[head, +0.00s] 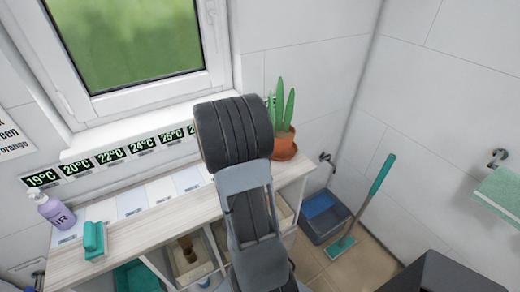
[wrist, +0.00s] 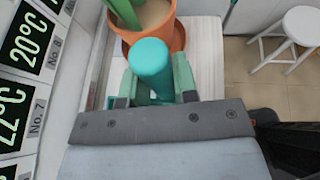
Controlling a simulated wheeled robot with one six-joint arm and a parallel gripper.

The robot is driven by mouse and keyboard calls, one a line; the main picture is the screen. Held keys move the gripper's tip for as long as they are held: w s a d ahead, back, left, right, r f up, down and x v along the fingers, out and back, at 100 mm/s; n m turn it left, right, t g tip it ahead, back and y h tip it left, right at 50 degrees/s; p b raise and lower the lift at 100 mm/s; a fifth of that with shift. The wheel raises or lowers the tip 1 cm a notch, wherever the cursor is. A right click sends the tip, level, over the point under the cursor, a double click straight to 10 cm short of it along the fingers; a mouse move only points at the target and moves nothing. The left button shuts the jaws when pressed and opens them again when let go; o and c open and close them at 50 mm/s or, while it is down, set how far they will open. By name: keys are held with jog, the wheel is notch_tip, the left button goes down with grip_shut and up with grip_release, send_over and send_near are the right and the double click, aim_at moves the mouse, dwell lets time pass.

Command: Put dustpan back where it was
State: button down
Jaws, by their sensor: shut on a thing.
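In the wrist view my gripper (wrist: 155,97) is shut around a teal rounded piece (wrist: 152,62), which I take to be the dustpan's handle. The rest of the dustpan is mostly hidden by the gripper body. The held piece is close in front of the terracotta plant pot (wrist: 175,38); I cannot tell whether they touch. In the head view my arm covers the gripper and the held piece. The pot (head: 284,148) stands at the right end of the wooden shelf top (head: 150,222).
A purple bottle (head: 56,211) and a teal block-like item (head: 94,240) stand on the shelf's left part. Temperature labels (head: 109,157) line the wall. A teal-handled broom (head: 365,205) leans by a blue-grey bin (head: 322,215). A white stool (wrist: 297,30) stands on the floor.

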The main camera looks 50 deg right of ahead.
jog(key=d+f, duration=0.1)
jog(key=f, duration=0.1)
jog(key=d+f, duration=0.1)
jog(key=f, duration=0.1)
jog(key=w+d+f, duration=0.1)
jog(key=f, duration=0.1)
jog(key=shift+w+f+p, duration=0.1)
jog(key=shift+p, duration=0.3)
jog(key=shift+f, duration=0.25)
jog(key=shift+f, duration=0.1)
jog(key=shift+f, duration=0.15)
jog(key=c, duration=0.9)
grip_release()
